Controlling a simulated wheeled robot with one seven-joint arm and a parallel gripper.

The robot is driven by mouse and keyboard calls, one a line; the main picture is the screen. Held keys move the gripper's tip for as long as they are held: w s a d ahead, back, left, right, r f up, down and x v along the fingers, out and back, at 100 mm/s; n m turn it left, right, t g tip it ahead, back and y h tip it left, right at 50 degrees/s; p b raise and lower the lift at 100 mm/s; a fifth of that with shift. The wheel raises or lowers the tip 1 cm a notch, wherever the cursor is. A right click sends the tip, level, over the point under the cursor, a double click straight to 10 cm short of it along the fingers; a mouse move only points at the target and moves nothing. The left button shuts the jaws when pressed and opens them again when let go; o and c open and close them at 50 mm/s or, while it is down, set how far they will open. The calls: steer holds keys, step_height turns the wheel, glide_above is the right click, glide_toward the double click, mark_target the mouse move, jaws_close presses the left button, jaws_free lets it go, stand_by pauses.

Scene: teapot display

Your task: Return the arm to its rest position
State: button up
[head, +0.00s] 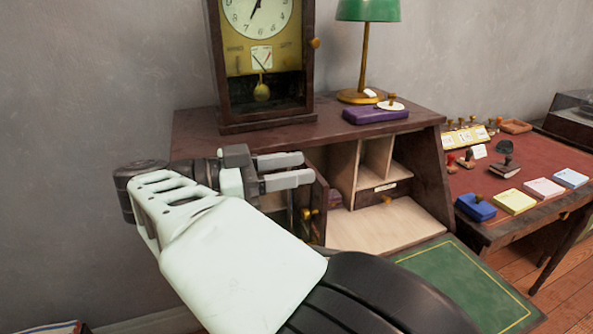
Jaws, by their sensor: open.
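My gripper (296,170) is in the head view, left of centre, at the end of my white and black arm. Its two grey fingers point right and stand apart with a gap between them, and nothing shows in the gap. In the picture, the fingers overlap the front of a dark wooden bureau (200,135), just below its top edge. I cannot tell how far they are from it. My arm reaches in from the bottom of the picture and hides the bureau's lower left part.
A pendulum clock (222,90), a purple box (374,115) and a green lamp (368,10) stand on the bureau. Its green writing flap (470,290) is open below pale compartments (400,225). A red-topped desk (540,160) with stamps and paper pads stands at right.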

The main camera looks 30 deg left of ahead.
steer(key=w+d+r+n+t+y+p, duration=0.15)
steer(key=w+r+n+y, duration=0.25)
steer(key=w+r+y, duration=0.5)
steer(key=w+d+r+n+t+y+p, duration=0.1)
steer(key=w+r+n+t+y+p, duration=0.3)
steer(key=w, duration=0.8)
steer(key=s+d+f+n+g+p, duration=0.1)
steer(key=s+d+f+g, duration=0.3)
steer(key=s+d, duration=0.7)
steer(key=s+d+f+n+g+p, duration=0.2)
steer(key=s+d+f+n+g, duration=0.2)
steer(key=s+d+g, duration=0.4)
steer(key=s+d+f+n+g+p, duration=0.2)
steer(key=s+d+g, duration=0.4)
steer(key=s+d, duration=0.8)
step_height(320, 180, down, 2)
steer(key=shift+s+f+n, duration=0.1)
steer(key=shift+s+n, duration=0.6)
steer(key=shift+s, duration=0.05)
